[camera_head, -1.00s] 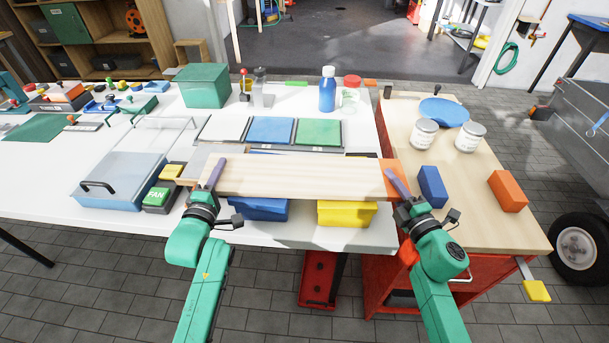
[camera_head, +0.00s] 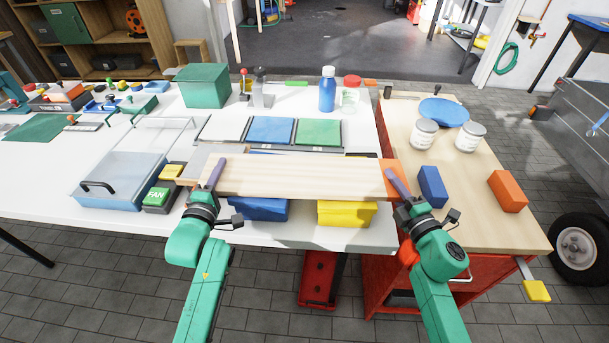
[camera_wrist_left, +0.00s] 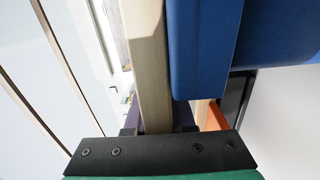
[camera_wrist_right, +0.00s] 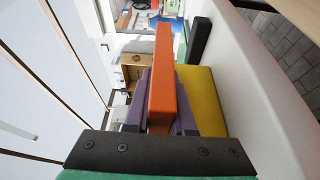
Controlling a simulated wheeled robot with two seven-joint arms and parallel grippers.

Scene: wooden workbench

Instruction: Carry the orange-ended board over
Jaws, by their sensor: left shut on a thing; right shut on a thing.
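The orange-ended board (camera_head: 300,176) is pale wood and spans between my two grippers above the front of the white table. Its orange end (camera_head: 391,178) is at the right. My left gripper (camera_head: 216,174) is shut on the left end; the left wrist view shows the board (camera_wrist_left: 148,60) between the fingers. My right gripper (camera_head: 397,182) is shut on the orange end, which stands between the purple fingers in the right wrist view (camera_wrist_right: 162,80). The board hides parts of a blue box (camera_head: 258,209) and a yellow box (camera_head: 346,214).
Blue (camera_head: 432,187) and orange (camera_head: 507,191) blocks, two white jars and a blue disc (camera_head: 444,111) occupy the wooden-topped cart (camera_head: 470,228) at right. White, blue and green panels (camera_head: 270,131) lie behind the board. A clear blue bin (camera_head: 120,180) and FAN box (camera_head: 158,197) stand left.

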